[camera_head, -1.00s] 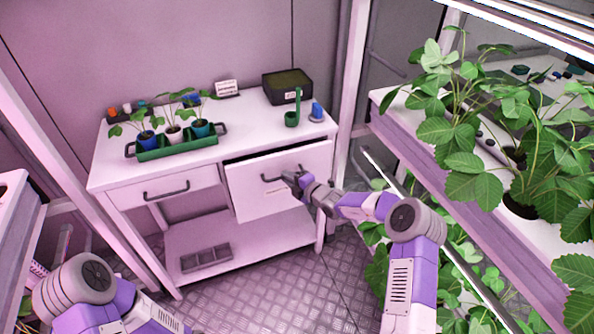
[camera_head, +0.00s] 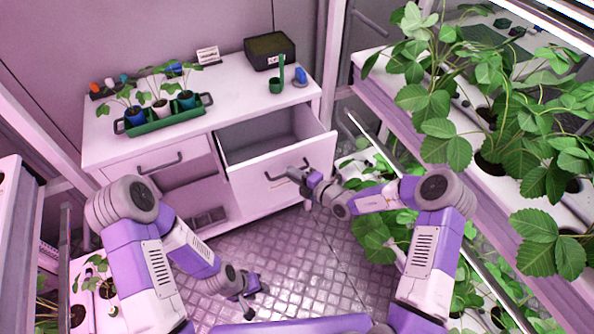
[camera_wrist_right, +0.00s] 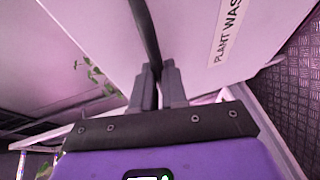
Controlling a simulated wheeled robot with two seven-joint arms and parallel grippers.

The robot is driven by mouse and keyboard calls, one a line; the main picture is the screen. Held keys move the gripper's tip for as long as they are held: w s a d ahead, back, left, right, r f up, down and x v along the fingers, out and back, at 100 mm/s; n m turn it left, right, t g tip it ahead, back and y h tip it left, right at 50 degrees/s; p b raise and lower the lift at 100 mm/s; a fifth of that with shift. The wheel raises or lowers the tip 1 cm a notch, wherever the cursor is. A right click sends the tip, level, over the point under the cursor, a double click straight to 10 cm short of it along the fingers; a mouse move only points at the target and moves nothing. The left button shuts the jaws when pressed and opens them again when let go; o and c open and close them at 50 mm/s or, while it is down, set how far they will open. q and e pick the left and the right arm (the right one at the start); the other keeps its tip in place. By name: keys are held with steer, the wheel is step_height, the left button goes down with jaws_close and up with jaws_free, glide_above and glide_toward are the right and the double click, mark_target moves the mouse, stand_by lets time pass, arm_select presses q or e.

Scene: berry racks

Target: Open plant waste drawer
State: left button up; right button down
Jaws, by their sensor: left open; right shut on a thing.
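The plant waste drawer (camera_head: 275,189) is the right one in the white bench, and it is pulled well out, with its grey inside showing empty. Its front also fills much of the right wrist view (camera_wrist_right: 192,50), with a label (camera_wrist_right: 228,28) reading "PLANT WAS", the rest cut off. My right gripper (camera_head: 292,172) is shut on the drawer's dark handle (camera_wrist_right: 146,32), and its fingers (camera_wrist_right: 157,78) pinch the bar. My left gripper (camera_head: 258,289) is open and empty, low over the metal floor, apart from the bench.
The left drawer (camera_head: 153,174) is shut. On the bench top (camera_head: 225,105) stand a green tray (camera_head: 165,122) of potted seedlings, a black box (camera_head: 270,50) and a green holder (camera_head: 276,86). Plant racks (camera_head: 440,130) flank the right side. Open floor (camera_head: 300,250) lies before the bench.

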steer(key=c, duration=1.2)
jaws_free()
steer(key=shift+o, duration=0.2)
steer(key=p+v, duration=0.2)
steer(key=v, duration=0.5)
steer(key=shift+s+d, duration=0.2)
steer(key=shift+s, duration=0.05)
